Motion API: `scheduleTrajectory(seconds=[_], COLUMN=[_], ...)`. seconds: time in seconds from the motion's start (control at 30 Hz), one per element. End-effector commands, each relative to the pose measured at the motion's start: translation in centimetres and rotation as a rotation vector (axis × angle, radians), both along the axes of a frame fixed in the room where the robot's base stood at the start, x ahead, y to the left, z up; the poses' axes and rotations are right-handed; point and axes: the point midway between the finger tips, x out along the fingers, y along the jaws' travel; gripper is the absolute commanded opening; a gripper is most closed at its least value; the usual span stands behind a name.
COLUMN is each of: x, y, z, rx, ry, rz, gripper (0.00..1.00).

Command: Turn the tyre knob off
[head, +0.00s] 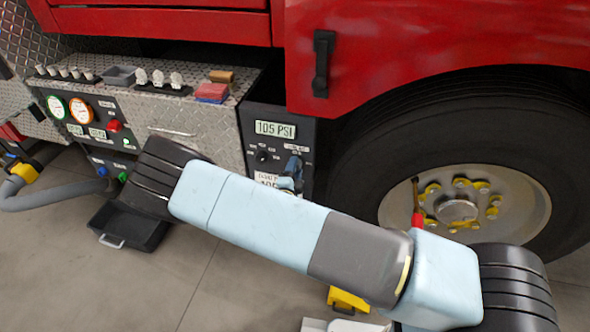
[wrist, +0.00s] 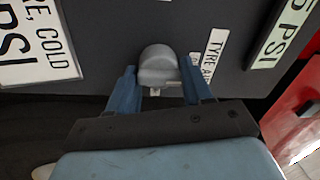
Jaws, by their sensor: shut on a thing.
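The tyre knob (wrist: 158,60) is a rounded grey knob on a dark panel (wrist: 105,25), beside a white label reading "TYRE AI..." (wrist: 213,55) in the wrist view. My gripper (wrist: 157,74) has one blue finger on each side of the knob and is shut on it. In the head view my gripper (head: 292,170) is at the dark panel, below the "105 PSI" display (head: 275,129). There the fingers and wrist hide most of the knob. The knob's pointer direction is hard to make out.
A smaller black knob (head: 262,155) sits left of my gripper on the same panel. The truck wheel (head: 455,208) is to the right, under red bodywork (head: 440,45). Gauges (head: 80,111) and a black tray (head: 130,226) are at the left. A yellow block (head: 347,300) lies on the floor.

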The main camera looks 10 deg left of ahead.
Motion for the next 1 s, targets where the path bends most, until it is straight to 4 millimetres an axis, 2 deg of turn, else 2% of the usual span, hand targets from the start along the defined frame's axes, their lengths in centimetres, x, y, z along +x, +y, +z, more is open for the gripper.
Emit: scheduleTrajectory(seconds=[0.03, 0.1, 0.13, 0.33, 0.67, 0.87, 1.0], x=[-0.3, -0.3, -0.3, -0.2, -0.6, -3.2, -6.0], y=[0.1, 0.1, 0.1, 0.1, 0.2, 0.4, 0.6], z=[-0.7, -0.7, -0.7, -0.5, -0.3, -0.4, -0.6], rx=[-0.004, -0.004, -0.004, -0.001, 0.0, 0.001, 0.0], ry=[0.016, 0.016, 0.016, 0.011, 0.007, 0.006, 0.009], rz=[0.004, 0.004, 0.004, 0.003, 0.002, 0.004, 0.005], gripper=[0.2, 0.2, 0.51, 0.7, 0.7, 0.7, 0.7])
